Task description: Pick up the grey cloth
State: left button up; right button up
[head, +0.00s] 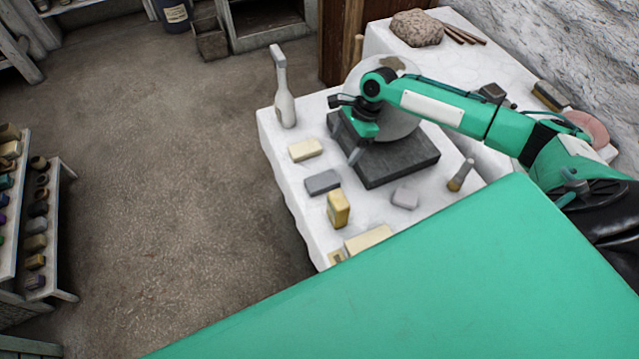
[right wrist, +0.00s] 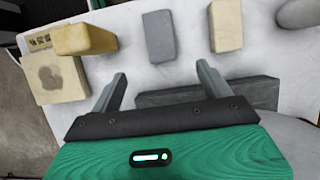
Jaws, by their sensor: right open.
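A small flat grey block-shaped piece (head: 323,182), the one that best fits the grey cloth, lies on the white-covered table left of the dark slab. In the right wrist view the grey piece (right wrist: 158,36) lies beyond the fingertips, near the middle. My right gripper (head: 350,146) is above the left edge of the dark slab, up and right of the grey piece and apart from it. In the right wrist view its fingers (right wrist: 162,75) are spread with nothing between them. My left gripper is not in view.
A yellow block (head: 338,209) and a cream block (head: 305,150) flank the grey piece.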

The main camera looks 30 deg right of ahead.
send_over(324, 179)
jog(key=d, duration=0.3)
jog(key=f, duration=0.8)
jog(key=shift+a+f+b, duration=0.1)
jog(key=shift+a+b, duration=0.15)
jog(key=shift+b, duration=0.1)
jog(key=x, duration=0.4)
jog(key=shift+a+f, duration=0.15)
jog(key=shift+a, duration=0.15)
jog(key=shift+a+f, duration=0.15)
jog(key=shift+f, duration=0.15)
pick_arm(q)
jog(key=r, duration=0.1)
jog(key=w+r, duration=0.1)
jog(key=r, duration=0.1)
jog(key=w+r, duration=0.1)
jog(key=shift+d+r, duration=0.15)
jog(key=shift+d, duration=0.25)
pick_arm(e)
jog(key=shift+f, duration=0.1)
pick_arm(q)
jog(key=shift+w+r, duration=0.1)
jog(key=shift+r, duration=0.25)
pick_arm(e)
jog(key=shift+f, duration=0.2)
